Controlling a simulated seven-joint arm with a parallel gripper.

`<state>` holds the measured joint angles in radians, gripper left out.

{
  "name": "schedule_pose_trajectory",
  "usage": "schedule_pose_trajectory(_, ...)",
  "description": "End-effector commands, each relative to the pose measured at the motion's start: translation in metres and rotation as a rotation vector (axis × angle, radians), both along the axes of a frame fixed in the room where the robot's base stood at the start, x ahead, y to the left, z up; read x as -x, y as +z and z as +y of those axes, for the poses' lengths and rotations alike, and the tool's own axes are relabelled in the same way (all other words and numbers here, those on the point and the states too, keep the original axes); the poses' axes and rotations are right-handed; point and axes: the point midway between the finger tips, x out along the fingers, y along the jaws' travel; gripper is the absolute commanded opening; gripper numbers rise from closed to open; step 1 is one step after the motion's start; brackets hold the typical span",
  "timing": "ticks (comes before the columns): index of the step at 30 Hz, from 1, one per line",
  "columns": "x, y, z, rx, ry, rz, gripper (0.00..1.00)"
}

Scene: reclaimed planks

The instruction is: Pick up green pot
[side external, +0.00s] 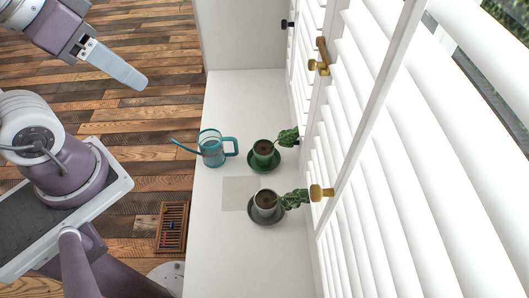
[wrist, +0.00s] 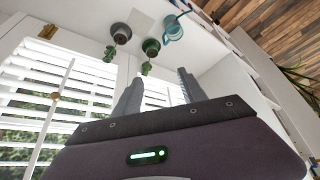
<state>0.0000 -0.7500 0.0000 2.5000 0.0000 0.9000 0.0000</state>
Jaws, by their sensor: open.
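The green pot (side external: 264,150) holds a leafy plant and stands on a green saucer (side external: 262,167) on the white sill. In the wrist view the green pot (wrist: 151,46) shows beyond my fingers, near the top middle. My gripper (wrist: 157,85) is open and empty, with its two fingers apart. In the side view my gripper (side external: 125,75) is at the upper left, over the wooden floor, well away from the pot. Only one finger shows clearly there.
A grey pot (side external: 265,200) with a plant stands on a dark saucer near the green pot. A teal watering can (side external: 212,148) stands to the left. White shutters (side external: 350,190) with brass knobs (side external: 318,192) border the sill on the right. The sill's upper part is clear.

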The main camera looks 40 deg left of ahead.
Motion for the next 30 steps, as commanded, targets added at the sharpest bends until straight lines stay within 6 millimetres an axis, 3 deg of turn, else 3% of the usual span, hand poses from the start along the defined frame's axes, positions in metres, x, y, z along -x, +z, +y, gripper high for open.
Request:
schedule_pose_trajectory(1,0.0,0.0,0.0,0.0,0.0,0.0,0.61)
schedule_pose_trajectory(4,0.0,0.0,0.0,0.0,0.0,0.0,0.8)
schedule_pose_trajectory(14,-0.006,0.001,0.0,-0.013,-0.022,0.01,0.8)
schedule_pose_trajectory(17,-0.037,0.0,0.0,-0.08,-0.141,0.064,0.8)
schedule_pose_trajectory(20,-0.093,-0.014,-0.004,-0.181,-0.361,0.142,0.8)
schedule_pose_trajectory(23,-0.15,-0.049,-0.012,-0.267,-0.607,0.216,0.8)
schedule_pose_trajectory(26,-0.198,-0.105,-0.023,-0.33,-0.859,0.281,0.8)
schedule_pose_trajectory(30,-0.24,-0.204,-0.041,-0.378,-1.203,0.348,0.8)
